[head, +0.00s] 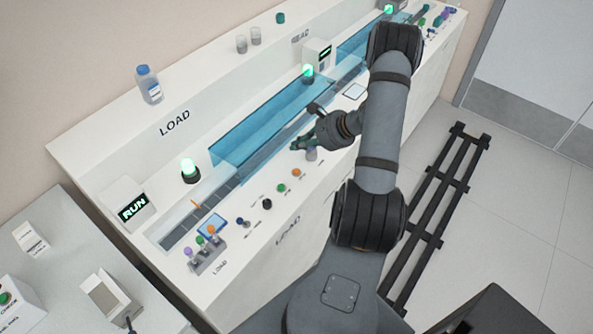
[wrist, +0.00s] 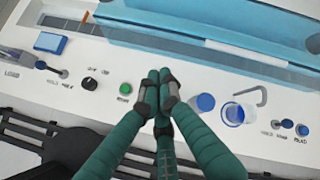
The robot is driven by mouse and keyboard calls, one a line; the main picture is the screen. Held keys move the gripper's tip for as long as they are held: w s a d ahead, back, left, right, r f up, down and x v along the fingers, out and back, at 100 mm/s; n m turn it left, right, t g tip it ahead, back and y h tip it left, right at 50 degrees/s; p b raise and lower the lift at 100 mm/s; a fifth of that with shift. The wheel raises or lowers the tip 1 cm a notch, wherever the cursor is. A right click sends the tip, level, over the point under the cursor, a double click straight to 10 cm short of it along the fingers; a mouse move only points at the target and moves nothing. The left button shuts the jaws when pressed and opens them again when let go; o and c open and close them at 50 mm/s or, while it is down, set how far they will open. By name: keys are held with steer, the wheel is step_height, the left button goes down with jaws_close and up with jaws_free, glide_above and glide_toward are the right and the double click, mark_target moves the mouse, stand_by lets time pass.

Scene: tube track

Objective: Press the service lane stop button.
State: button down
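The console's front deck has a row of controls. In the head view a black knob (head: 267,204), a green button (head: 281,188) and an orange button (head: 296,172) lie left of and below my gripper (head: 305,143). The green button also shows in the wrist view (wrist: 125,88), just left of my fingertips, beside the black knob (wrist: 89,83). My gripper's green fingers (wrist: 159,77) are drawn together with nothing visible between them. They hide part of the deck, and the orange button is not visible there. The small labels are too blurred to identify the service lane stop button.
A blue-covered track (head: 270,120) runs behind the controls. A RUN display (head: 132,208) and green lamps (head: 190,170) stand along it. A blue-filled cup (wrist: 234,113) and a blue cap (wrist: 206,102) are right of my fingers. A rack of capped tubes (head: 207,254) stands at the left end.

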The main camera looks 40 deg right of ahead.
steer(key=b, duration=0.5)
glide_above(298, 172)
step_height(298, 172, down, 8)
steer(key=shift+r, duration=0.1)
steer(key=shift+f+b, duration=0.45)
steer(key=shift+b, duration=0.1)
steer(key=shift+f, duration=0.15)
stand_by(0.7)
steer(key=shift+f+b, duration=0.3)
steer(key=shift+b, duration=0.4)
steer(key=shift+f+b, duration=0.45)
steer(key=shift+b, duration=0.15)
stand_by(0.4)
steer(key=shift+r, duration=0.2)
steer(key=shift+r+p, duration=0.45)
steer(key=shift+r, duration=0.3)
steer(key=shift+r+p, duration=1.55)
steer(key=shift+r, duration=0.95)
